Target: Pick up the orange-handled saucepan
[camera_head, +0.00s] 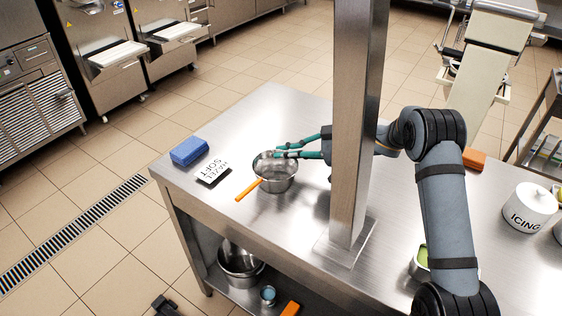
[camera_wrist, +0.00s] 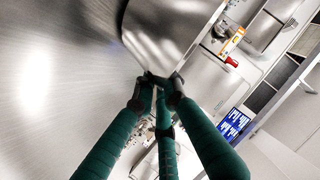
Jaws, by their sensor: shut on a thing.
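The saucepan (camera_head: 283,184) is a round metal pan near the table's far left part, its orange handle (camera_head: 248,190) pointing toward the lower left. My gripper (camera_head: 277,151), with teal fingers, reaches in from the right to the pan's far rim. In the wrist view my fingertips (camera_wrist: 158,80) close together at the edge of a shiny metal wall (camera_wrist: 165,28), which looks like the pan's. The gripper is shut on the saucepan's rim, away from the handle. I cannot tell whether the pan's base touches the table.
A steel post (camera_head: 353,130) stands in front of my arm. A blue block (camera_head: 189,150) and a lettered card (camera_head: 213,173) lie left of the pan. An icing jar (camera_head: 530,208) and an orange block (camera_head: 474,158) are at right. A metal bowl (camera_head: 240,262) sits on the lower shelf.

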